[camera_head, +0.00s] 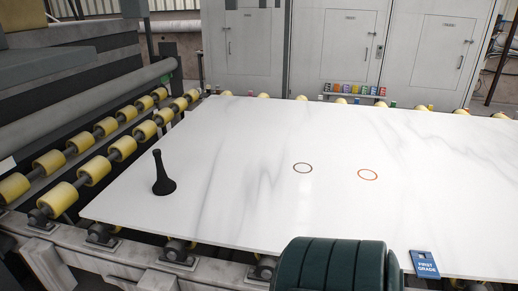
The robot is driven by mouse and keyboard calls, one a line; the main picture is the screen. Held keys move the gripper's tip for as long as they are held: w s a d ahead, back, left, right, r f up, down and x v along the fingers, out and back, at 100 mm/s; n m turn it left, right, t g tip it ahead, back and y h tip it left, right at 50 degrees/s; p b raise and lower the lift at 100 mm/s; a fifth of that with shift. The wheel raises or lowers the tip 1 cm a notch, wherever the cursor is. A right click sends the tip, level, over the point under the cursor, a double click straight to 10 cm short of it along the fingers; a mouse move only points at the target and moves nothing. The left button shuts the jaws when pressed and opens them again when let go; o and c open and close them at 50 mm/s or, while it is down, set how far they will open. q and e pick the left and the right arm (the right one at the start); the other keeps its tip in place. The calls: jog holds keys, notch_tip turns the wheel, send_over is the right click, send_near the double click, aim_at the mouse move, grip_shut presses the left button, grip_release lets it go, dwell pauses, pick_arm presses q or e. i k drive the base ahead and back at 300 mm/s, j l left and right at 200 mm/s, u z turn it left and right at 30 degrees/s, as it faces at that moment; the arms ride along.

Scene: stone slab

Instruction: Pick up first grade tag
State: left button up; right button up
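The first grade tag (424,264) is a small blue rectangle with white "FIRST GRADE" lettering. It lies at the front edge of the white stone slab (240,150), toward the lower right of the head view. A dark green ribbed rounded thing (330,265) stands just left of the tag at the bottom edge and hides part of the slab's front edge; I cannot tell what it is. Neither of my grippers is in view.
A black handled tool (163,175) stands upright on the slab's left part. Two thin drawn circles, one dark (303,162) and one reddish (368,168), mark the slab. Yellow rollers (60,198) run along the left. Small coloured blocks (355,89) line the back, before grey cabinets (340,45).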

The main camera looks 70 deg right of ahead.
aim_at(426, 268)
jog(key=z, duration=0.4)
jog(key=k+l+z, duration=0.1)
jog(key=z, duration=0.3)
jog(key=l+z, duration=0.15)
jog(key=z, duration=0.25)
jog(key=l+z, duration=0.1)
jog(key=z, duration=0.35)
jog(key=l+z, duration=0.15)
jog(key=z, duration=0.25)
jog(key=j+z, duration=0.2)
jog(key=z, duration=0.3)
jog(key=k+j+z, duration=0.1)
jog(key=z, duration=0.4)
jog(key=k+j+z, duration=0.1)
jog(key=z, duration=0.4)
